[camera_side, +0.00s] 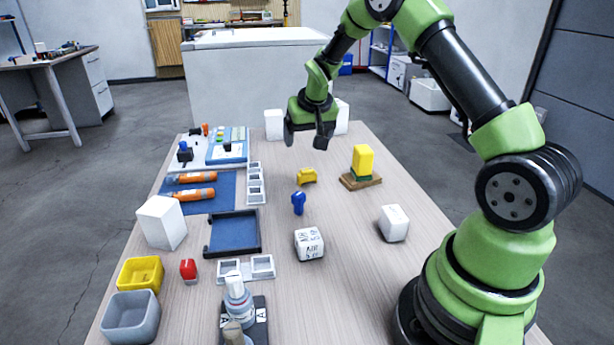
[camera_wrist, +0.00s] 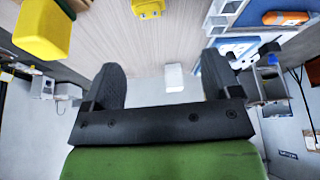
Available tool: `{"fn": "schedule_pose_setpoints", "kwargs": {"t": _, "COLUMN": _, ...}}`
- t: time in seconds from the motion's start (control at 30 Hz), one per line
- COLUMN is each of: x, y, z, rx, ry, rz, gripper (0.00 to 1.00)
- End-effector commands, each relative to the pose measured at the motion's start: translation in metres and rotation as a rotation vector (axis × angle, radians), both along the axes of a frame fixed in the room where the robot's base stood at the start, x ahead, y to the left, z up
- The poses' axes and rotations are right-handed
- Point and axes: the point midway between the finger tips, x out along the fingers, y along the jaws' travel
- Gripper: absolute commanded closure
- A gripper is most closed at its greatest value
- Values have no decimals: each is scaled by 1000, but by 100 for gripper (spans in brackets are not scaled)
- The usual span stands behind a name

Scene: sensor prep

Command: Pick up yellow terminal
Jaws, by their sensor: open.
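The yellow terminal (camera_side: 306,176) is a small yellow piece lying on the wooden table, right of the white slotted holder. In the wrist view the yellow terminal (camera_wrist: 148,8) shows at the top edge, partly cut off. My gripper (camera_side: 306,138) is open and empty. It hangs above the far part of the table, above and beyond the terminal, and does not touch it. In the wrist view my gripper (camera_wrist: 162,82) has its two dark fingers spread apart, with no object held between them.
A taller yellow block (camera_side: 363,159) stands on a wooden base right of the terminal. A blue piece (camera_side: 298,203) lies in front of it. A blue-floored tray (camera_side: 234,233) and orange tools (camera_side: 190,194) are at left. White blocks (camera_side: 274,124) stand at the far end.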

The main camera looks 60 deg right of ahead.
Motion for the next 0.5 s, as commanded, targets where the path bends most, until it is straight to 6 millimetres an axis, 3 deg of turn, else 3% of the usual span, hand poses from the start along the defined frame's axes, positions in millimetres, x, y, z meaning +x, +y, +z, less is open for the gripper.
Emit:
{"fn": "schedule_pose_setpoints", "kwargs": {"t": 0.1, "x": 2, "y": -12, "z": -23, "rx": -4, "ry": 17, "rz": -10, "gripper": 17}}
{"fn": "schedule_pose_setpoints", "kwargs": {"t": 0.5, "x": 14, "y": -25, "z": -70, "rx": -4, "ry": 22, "rz": -13, "gripper": 17}}
